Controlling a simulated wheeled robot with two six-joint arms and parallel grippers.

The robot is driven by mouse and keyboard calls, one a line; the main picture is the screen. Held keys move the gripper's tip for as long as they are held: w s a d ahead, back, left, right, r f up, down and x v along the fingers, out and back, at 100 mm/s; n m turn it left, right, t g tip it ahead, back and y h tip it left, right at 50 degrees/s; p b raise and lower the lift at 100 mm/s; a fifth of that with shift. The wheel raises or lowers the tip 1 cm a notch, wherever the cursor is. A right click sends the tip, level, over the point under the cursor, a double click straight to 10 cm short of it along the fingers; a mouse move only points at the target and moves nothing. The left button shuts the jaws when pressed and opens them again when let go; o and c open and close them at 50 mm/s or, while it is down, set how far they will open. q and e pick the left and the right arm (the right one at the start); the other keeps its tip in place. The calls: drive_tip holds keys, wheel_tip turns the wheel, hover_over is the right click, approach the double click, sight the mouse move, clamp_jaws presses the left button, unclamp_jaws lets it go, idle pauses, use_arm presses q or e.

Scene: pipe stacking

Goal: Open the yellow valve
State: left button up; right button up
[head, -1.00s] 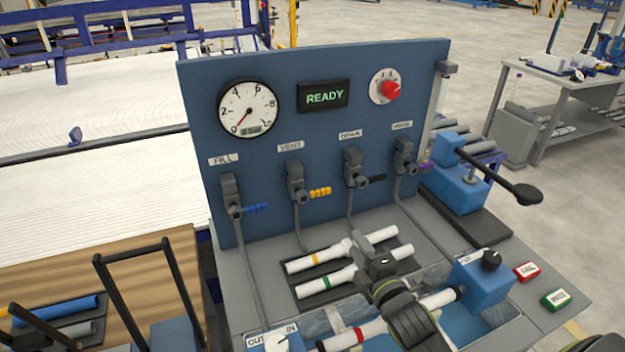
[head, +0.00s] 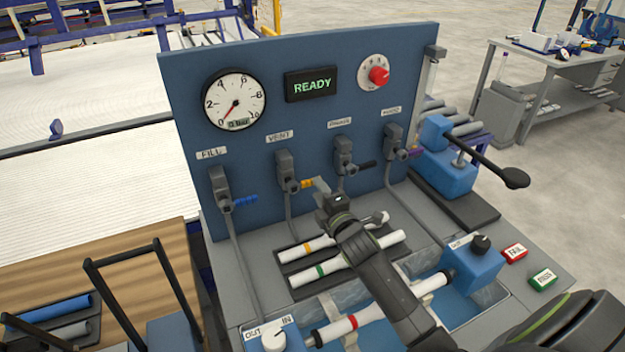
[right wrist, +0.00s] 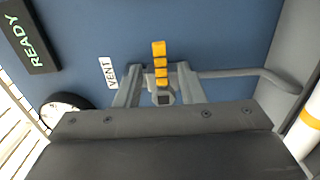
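The yellow valve handle (head: 306,183) is on the blue panel under the VENT label, and its grey valve body (head: 288,172) is beside it. In the right wrist view the yellow handle (right wrist: 160,62) points up in the picture, away from the valve's small square hub. My right gripper (head: 317,188) is at the handle in the head view. In the right wrist view its two fingers (right wrist: 158,85) stand apart on either side of the handle, with gaps showing. My left gripper is not in view.
The blue-handled FILL valve (head: 245,199) is to the left, and the black-handled valve (head: 366,165) close to the right. White pipes (head: 330,268) lie below on a dark rack. The display (head: 311,84) reads READY, and the gauge (head: 234,98) needle is near zero.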

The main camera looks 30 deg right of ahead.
sight(304, 184)
drive_tip(key=shift+w+d, duration=0.1)
drive_tip(key=shift+w, duration=2.35)
clamp_jaws()
